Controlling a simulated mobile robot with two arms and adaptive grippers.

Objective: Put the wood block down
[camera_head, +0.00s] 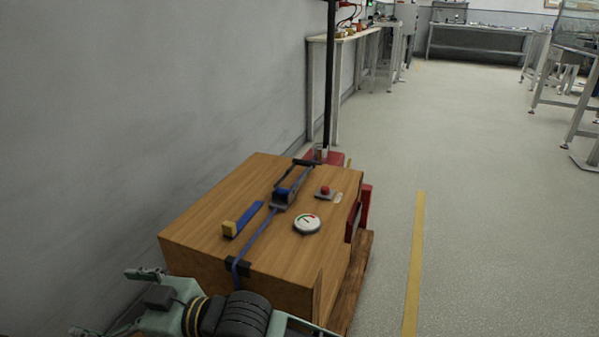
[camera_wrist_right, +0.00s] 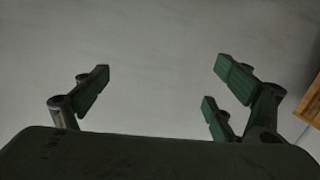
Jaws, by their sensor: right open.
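A large wooden box-like block (camera_head: 215,205) stands on a brown wooden base near the wall; I cannot tell if it is the task's wood block. My right gripper (camera_head: 112,302) is at the lower left of the head view, beside the near left corner of the box, pointing toward the wall. In the right wrist view its green-padded fingers (camera_wrist_right: 160,92) are wide apart with nothing between them, only grey behind. A wooden edge (camera_wrist_right: 312,103) shows at the right of that view. My left gripper is not in view.
On the box lie a blue strap with a ratchet (camera_head: 287,193), a blue-and-yellow bar (camera_head: 243,219), a round gauge (camera_head: 307,223) and a red button (camera_head: 325,190). A dark post (camera_head: 329,90) stands behind. The floor right of the yellow line (camera_head: 414,260) is clear.

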